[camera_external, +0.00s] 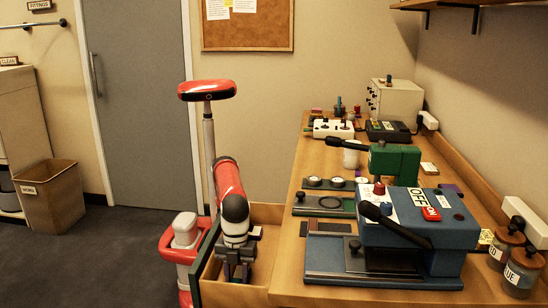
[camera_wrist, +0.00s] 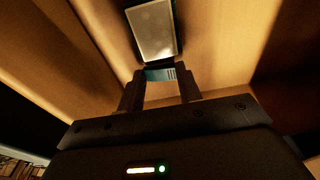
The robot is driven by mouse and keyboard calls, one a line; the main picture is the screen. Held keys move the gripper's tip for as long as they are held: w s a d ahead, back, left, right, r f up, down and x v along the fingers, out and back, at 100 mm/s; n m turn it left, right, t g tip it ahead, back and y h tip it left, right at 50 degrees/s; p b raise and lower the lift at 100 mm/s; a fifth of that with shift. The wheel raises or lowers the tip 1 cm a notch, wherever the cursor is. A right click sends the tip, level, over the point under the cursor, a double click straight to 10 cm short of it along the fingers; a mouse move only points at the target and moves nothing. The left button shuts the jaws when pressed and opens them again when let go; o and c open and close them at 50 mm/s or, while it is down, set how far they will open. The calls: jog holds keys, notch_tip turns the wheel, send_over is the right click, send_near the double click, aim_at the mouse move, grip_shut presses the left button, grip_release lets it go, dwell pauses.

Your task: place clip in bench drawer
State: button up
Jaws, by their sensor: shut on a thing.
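The bench drawer (camera_external: 264,214) is pulled out at the left end of the wooden bench, with a dark front panel. My gripper (camera_external: 238,272) points down inside the open drawer. In the wrist view my gripper (camera_wrist: 160,88) is shut on a small teal and dark piece (camera_wrist: 160,74) with fine stripes, which I take to be the clip. A pale grey rectangular face with dark edges (camera_wrist: 153,30) shows just beyond the fingertips; I cannot tell whether it is part of the clip. In the external view the clip is hidden by my gripper.
Wooden drawer walls (camera_wrist: 225,45) stand close around my gripper. On the bench (camera_external: 285,258) are a blue press (camera_external: 400,235) marked OFF, a green press (camera_external: 395,160) and a white mug (camera_external: 351,155). A brown bin (camera_external: 50,195) stands on the floor at left.

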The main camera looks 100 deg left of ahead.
jog(key=shift+f, duration=0.55)
jog(key=shift+f, duration=0.15)
jog(key=o, duration=0.9)
jog(key=shift+o, duration=0.2)
jog(key=r, duration=0.2)
jog(key=r+p, duration=0.1)
jog(key=r, duration=0.2)
jog(key=a+r, duration=0.1)
jog(key=r, duration=0.1)
jog(key=shift+a+r+p, duration=0.1)
jog(key=shift+r+p, duration=0.2)
jog(key=shift+r, duration=0.1)
